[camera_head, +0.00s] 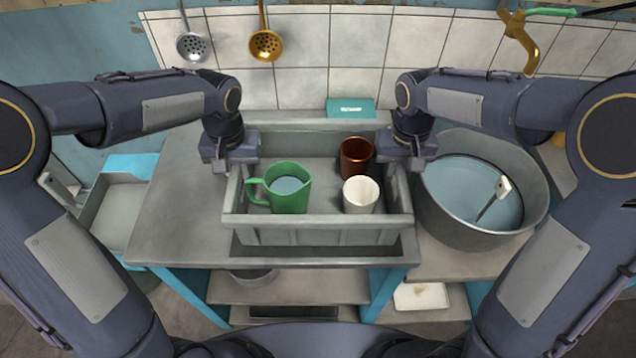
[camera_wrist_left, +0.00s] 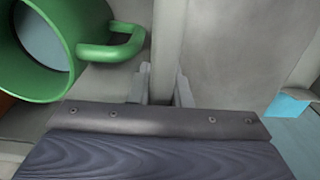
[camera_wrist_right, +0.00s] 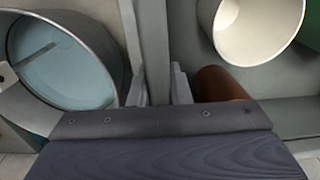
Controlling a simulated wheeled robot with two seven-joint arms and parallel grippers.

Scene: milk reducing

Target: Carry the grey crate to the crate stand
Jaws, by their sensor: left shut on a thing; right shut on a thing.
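The grey crate (camera_head: 318,234) is in the middle of the head view, over the grey table. It holds a green jug (camera_head: 287,188) with pale liquid, a white cup (camera_head: 360,195) and a brown cup (camera_head: 355,156). My left gripper (camera_head: 231,168) is shut on the crate's left wall, which shows between its fingers in the left wrist view (camera_wrist_left: 163,85). My right gripper (camera_head: 407,162) is shut on the crate's right wall, seen between its fingers in the right wrist view (camera_wrist_right: 157,85). I cannot tell whether the crate touches the table. I cannot pick out the crate stand.
The grey table (camera_head: 170,205) has free room left of the crate. A large pot (camera_head: 455,228) of pale blue liquid stands close to the crate's right. A teal box (camera_head: 350,108) lies behind. A grey bin (camera_head: 110,215) is at the left. Ladles (camera_head: 266,44) hang on the wall.

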